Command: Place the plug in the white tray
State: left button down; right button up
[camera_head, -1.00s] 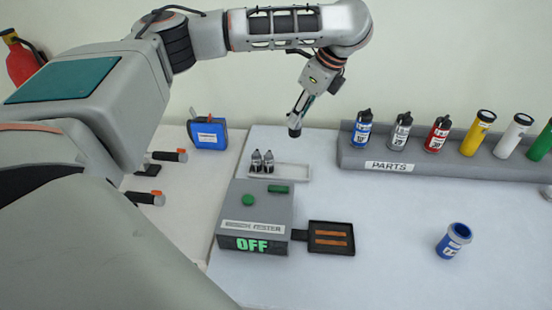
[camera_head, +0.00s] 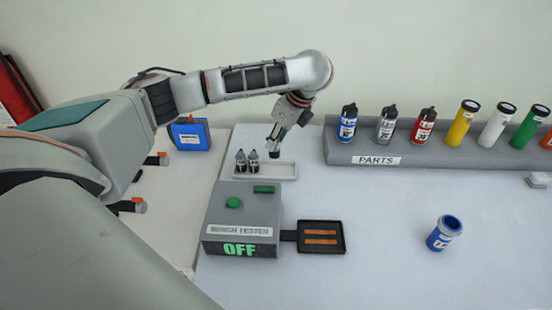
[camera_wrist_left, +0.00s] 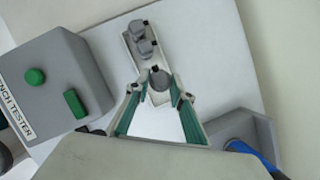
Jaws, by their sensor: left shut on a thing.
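The white tray (camera_head: 285,171) lies behind the grey bench tester, and two dark-capped plugs (camera_head: 246,161) stand in its left part. My left gripper (camera_head: 276,143) points down over the tray's right part. It is shut on a dark plug (camera_head: 274,154), held just above or at the tray; the exact gap is hard to tell. In the left wrist view the held plug (camera_wrist_left: 158,78) sits between the fingertips (camera_wrist_left: 160,90), in line with the two plugs (camera_wrist_left: 143,40) in the tray (camera_wrist_left: 128,45). My right gripper is not in view.
The bench tester (camera_head: 242,220) reads OFF, with a black side plate (camera_head: 321,237) at its right. The grey PARTS rack (camera_head: 440,155) holds several bottles and cylinders to the right. A blue cup (camera_head: 444,233) stands at the front right. The table between is clear.

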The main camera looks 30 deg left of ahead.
aim_at(279, 151)
pick_arm(q)
notch_tip(279, 151, down, 2)
jog(key=shift+f, duration=0.15)
notch_tip(279, 151, down, 4)
jog(key=shift+f+b, duration=0.1)
jog(key=shift+b, duration=0.9)
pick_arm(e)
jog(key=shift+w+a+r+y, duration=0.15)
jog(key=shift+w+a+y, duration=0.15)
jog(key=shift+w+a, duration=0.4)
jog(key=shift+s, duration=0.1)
pick_arm(q)
jog(key=c, duration=1.8)
grip_release()
jog(key=shift+o, duration=0.2)
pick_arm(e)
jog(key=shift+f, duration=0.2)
